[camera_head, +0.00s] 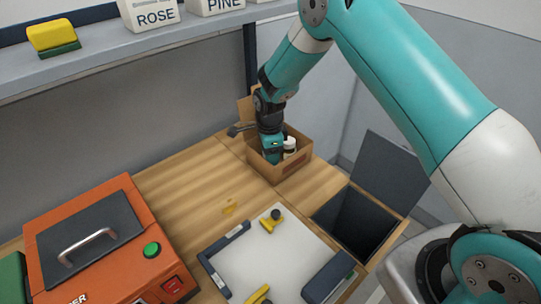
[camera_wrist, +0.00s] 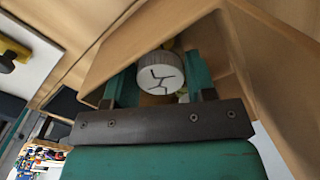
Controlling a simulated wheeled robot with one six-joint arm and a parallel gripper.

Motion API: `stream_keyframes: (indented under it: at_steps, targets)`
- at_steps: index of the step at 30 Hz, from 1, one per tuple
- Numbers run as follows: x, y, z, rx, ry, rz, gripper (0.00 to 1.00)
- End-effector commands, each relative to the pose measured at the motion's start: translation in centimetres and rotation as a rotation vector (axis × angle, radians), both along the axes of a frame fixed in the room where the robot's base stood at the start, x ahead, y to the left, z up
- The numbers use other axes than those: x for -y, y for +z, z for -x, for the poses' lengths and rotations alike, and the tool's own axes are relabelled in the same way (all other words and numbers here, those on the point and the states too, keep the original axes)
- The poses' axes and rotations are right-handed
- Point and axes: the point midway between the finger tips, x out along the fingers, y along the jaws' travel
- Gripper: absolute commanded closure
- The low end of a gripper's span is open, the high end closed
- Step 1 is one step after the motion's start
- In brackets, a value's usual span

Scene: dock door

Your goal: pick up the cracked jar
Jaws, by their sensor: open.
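The cracked jar stands in the open cardboard box (camera_head: 283,172) on the wooden table. Its round, light grey lid (camera_wrist: 160,72) with dark crack lines shows in the wrist view, between the two fingers of my open gripper (camera_wrist: 163,92). The lid looks apart from both fingers; much of the jar's body is hidden below it. In the head view my gripper (camera_head: 272,148) reaches down into the box. A white-topped jar (camera_head: 290,145) shows just right of it; I cannot tell there whether it is the cracked one.
The box walls stand close around my gripper. An open dark bin (camera_head: 357,220) is at the table's right edge. A white board (camera_head: 268,262) with clamps lies in front, and an orange machine (camera_head: 95,240) stands at left. A shelf (camera_head: 130,50) with white containers runs behind.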

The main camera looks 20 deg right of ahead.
Motion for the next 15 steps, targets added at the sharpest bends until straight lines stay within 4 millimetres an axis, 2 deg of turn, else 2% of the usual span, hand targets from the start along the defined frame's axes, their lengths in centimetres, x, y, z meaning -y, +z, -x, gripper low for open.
stream_keyframes:
  at_steps: [8,12,15]
  targets:
    - [-0.01,-0.39,-0.04,0.002,0.001,-0.001,0.49]
    - [0.0,-0.37,-0.04,0.002,0.001,-0.001,0.82]
    - [0.0,-0.34,-0.05,0.002,0.001,-0.001,0.82]
